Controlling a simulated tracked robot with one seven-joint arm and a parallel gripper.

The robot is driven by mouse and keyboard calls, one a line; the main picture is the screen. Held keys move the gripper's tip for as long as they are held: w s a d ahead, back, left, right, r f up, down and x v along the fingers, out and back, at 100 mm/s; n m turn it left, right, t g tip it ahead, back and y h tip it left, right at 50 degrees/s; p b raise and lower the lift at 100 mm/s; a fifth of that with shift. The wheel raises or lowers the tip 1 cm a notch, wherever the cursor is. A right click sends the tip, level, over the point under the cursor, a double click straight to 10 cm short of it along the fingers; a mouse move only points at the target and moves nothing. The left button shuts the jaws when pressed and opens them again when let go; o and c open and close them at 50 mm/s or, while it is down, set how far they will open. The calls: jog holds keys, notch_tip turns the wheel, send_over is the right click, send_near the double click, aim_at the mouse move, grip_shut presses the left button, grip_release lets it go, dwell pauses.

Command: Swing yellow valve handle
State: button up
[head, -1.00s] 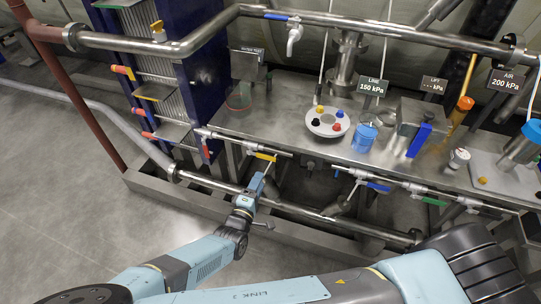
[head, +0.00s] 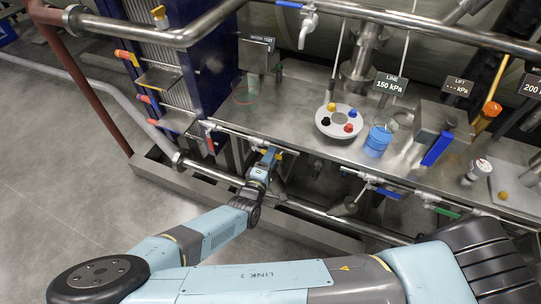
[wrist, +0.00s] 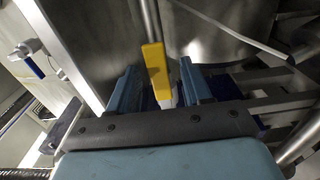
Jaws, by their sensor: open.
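The yellow valve handle (wrist: 156,66) stands upright in the wrist view, between the two blue fingers of my gripper (wrist: 160,88). A gap shows on each side of it, so the fingers are apart and not clamped on it. In the head view my gripper (head: 269,158) is at the pipe along the front edge of the bench. Only a small yellow part of the handle (head: 288,152) shows there, beside the fingers. The rest is hidden by my gripper.
Other valves with a blue handle (head: 388,193), a green handle (head: 447,212) and a red handle (head: 210,144) sit along the same front edge. A steel pipe (head: 315,212) runs low below my gripper. Open floor (head: 70,190) lies to the left.

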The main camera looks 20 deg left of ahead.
jog(key=shift+w+d, duration=0.1)
jog(key=shift+w, duration=0.05)
jog(key=shift+c, duration=0.6)
jog(key=shift+d, duration=0.15)
grip_shut()
